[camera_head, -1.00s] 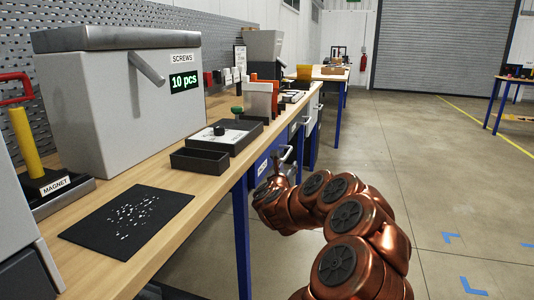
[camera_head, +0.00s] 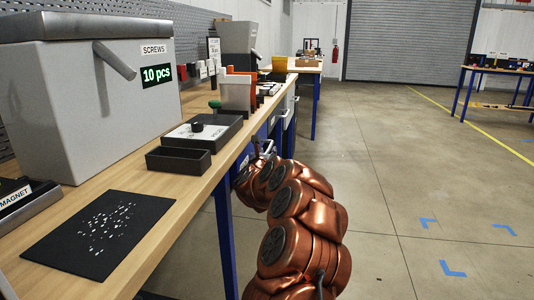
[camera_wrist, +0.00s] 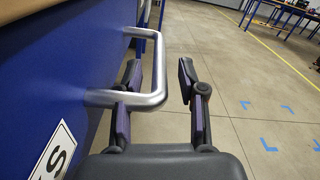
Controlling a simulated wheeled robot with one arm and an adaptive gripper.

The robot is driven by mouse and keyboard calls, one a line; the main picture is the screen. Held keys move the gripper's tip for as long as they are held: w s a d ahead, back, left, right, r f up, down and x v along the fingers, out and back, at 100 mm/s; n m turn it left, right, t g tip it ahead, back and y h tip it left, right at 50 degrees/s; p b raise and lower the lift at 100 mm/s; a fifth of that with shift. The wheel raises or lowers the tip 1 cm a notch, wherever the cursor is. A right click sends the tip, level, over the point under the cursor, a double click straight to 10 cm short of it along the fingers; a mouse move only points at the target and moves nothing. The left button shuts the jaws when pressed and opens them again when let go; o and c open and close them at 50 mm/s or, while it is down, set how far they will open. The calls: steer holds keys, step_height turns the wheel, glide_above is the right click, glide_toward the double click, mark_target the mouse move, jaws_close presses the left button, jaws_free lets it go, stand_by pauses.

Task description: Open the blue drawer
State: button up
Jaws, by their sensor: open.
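The blue drawer (camera_wrist: 50,85) fills the left of the wrist view, with part of a white label low on its front. Its silver bar handle (camera_wrist: 158,60) sticks out to the right. My gripper (camera_wrist: 160,76) is open around the handle: the left finger is between the bar and the drawer front, the right finger is on the outer side, with a visible gap to the bar. In the head view my copper arm reaches to the drawer under the workbench, and hides most of the drawer front.
The wooden workbench (camera_head: 130,180) runs along the left, with a grey screws bin (camera_head: 90,100), a black mat (camera_head: 100,232) and a black tray (camera_head: 178,160) on it. A blue bench leg (camera_head: 226,235) stands close to my arm. The floor to the right is clear.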

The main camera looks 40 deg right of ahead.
steer(key=shift+w+d+r, duration=0.1)
steer(key=shift+w+d, duration=0.3)
steer(key=shift+d, duration=0.1)
steer(key=shift+c, duration=0.3)
steer(key=shift+s, duration=0.1)
jaws_close()
steer(key=shift+a, duration=0.25)
steer(key=shift+d, duration=0.15)
steer(key=shift+f, duration=0.2)
